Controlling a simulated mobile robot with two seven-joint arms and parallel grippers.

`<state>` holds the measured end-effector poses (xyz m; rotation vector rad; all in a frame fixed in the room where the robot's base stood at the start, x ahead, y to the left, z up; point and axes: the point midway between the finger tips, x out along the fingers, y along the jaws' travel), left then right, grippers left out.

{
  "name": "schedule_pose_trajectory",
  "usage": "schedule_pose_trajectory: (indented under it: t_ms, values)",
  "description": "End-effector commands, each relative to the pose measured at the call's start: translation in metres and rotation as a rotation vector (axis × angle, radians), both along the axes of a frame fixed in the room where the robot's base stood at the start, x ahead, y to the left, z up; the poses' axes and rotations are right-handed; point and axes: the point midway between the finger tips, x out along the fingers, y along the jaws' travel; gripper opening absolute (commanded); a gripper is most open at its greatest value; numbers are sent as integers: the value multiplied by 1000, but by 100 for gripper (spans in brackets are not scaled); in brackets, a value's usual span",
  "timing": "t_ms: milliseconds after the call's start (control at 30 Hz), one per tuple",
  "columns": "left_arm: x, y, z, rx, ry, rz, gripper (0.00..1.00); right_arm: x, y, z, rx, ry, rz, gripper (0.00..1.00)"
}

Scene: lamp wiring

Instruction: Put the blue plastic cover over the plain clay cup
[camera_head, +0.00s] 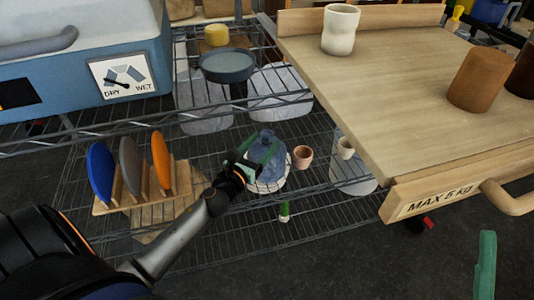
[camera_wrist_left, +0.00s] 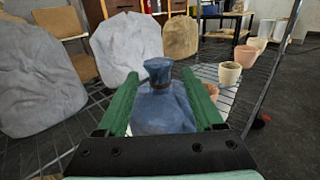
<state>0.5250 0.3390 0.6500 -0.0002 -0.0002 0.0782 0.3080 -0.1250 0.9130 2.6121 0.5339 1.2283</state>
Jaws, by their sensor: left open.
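The blue plastic cover (camera_head: 266,138) sits bunched on a pale round base on the wire rack. In the left wrist view the cover (camera_wrist_left: 164,110) has a narrow neck with a dark band and a wider skirt below. My left gripper (camera_head: 256,160) is open, with its green fingers on either side of the neck; contact cannot be told. It also shows in the left wrist view (camera_wrist_left: 160,82). A plain brown clay cup (camera_head: 480,80) stands on the wooden board at right. One green finger of my right gripper (camera_head: 485,265) shows at the lower right.
A speckled pale cup (camera_head: 340,30) stands on the wooden board (camera_head: 400,110). A rack of coloured discs (camera_head: 155,188) is at left. A small green item (camera_head: 284,210) lies in front.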

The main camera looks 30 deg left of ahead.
Motion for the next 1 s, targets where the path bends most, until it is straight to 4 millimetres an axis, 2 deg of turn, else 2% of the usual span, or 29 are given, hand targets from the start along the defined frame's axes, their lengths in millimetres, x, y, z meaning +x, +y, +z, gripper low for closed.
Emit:
schedule_pose_trajectory:
  t_ms: [100, 200, 500, 1000]
  values:
    - [17, 2, -1, 1, -2, 0, 68, 0, 0, -3, 4, 4, 2, 100]
    - [25, 2, -1, 0, -1, 0, 68, 0, 0, -4, 5, 5, 3, 100]
    - [28, 3, -1, 0, 1, 1, 67, 0, 0, -4, 5, 6, 6, 100]
    - [28, 2, -1, 0, 0, 1, 11, 0, 1, -4, 4, 5, 7, 100]
